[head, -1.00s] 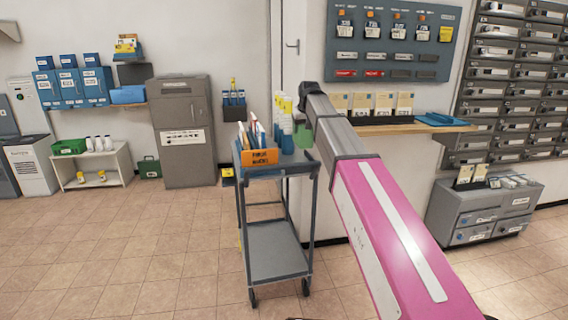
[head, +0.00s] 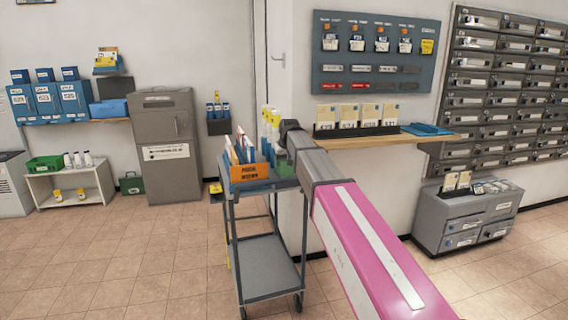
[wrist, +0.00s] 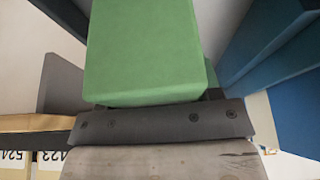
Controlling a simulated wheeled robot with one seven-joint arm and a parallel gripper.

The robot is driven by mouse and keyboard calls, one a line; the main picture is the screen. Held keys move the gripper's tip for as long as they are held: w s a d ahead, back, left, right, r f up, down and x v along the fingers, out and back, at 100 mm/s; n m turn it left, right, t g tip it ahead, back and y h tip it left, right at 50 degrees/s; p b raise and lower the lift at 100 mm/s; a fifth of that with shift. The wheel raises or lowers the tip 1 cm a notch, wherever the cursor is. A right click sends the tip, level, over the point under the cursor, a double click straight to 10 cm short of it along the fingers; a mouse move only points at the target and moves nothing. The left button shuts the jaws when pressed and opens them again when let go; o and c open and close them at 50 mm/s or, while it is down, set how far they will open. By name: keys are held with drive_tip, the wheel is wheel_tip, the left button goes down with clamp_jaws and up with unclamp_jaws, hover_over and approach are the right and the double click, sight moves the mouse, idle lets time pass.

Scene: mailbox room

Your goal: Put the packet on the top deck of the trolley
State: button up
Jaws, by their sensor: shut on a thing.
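The trolley (head: 268,268) stands in the middle of the head view, a grey-blue frame with an upper and a lower deck. Its top deck (head: 266,187) carries an orange-labelled holder (head: 250,171) with upright envelopes at the left. My arm reaches over the deck's right side and hides that part. In the wrist view my gripper (wrist: 165,120) is shut on a green block-like packet (wrist: 145,55).
A wooden wall shelf (head: 400,138) with card boxes is right of the trolley. A grey drawer unit (head: 465,215) stands at the right. A grey cabinet (head: 166,145) stands behind left. Blue surfaces (wrist: 285,60) are close at the wrist view's right. Floor left is clear.

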drive_tip(key=shift+f, duration=0.25)
drive_tip(key=o, duration=1.1)
drive_tip(key=shift+f, duration=0.1)
drive_tip(key=v, duration=1.2)
